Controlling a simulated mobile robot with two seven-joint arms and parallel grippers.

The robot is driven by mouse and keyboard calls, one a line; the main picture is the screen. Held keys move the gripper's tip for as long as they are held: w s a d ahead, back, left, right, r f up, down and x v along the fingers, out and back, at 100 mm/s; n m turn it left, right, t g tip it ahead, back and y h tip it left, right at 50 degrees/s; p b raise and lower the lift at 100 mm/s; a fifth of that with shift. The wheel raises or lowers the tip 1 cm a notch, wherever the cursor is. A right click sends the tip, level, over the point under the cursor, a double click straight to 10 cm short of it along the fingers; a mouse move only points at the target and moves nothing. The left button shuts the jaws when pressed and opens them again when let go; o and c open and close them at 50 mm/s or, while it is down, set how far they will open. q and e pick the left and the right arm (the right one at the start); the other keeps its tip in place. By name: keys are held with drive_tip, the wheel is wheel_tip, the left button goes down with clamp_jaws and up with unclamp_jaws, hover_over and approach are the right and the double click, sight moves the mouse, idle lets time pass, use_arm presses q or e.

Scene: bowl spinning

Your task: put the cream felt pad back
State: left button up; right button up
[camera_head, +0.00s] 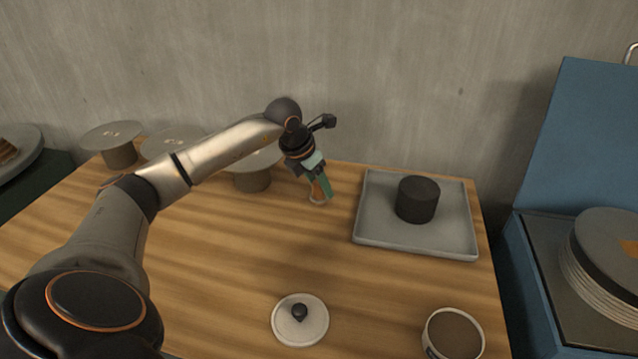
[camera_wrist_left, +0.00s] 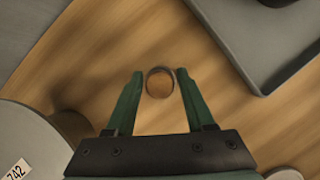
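My left gripper (camera_head: 320,184) is open and points down near the back of the wooden table. In the head view this small thing (camera_head: 316,200) is partly hidden by the fingers. A pale cream disc (camera_head: 283,325) with a dark knob lies at the front of the table. I cannot tell for sure which of these is the felt pad. My right gripper is not in view.
A grey tray (camera_head: 370,235) holding a dark cylinder (camera_head: 417,198) stands right of my gripper. Grey discs on short stands (camera_head: 112,134) line the back left. A white-rimmed tub (camera_head: 453,335) is at the front right. The middle of the table (camera_head: 250,240) is clear.

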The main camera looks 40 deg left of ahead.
use_arm(q)
drive_tip(key=shift+o, duration=0.8)
drive_tip(key=shift+r, duration=0.25)
drive_tip(key=p+v, duration=0.1)
drive_tip(key=v, duration=1.1)
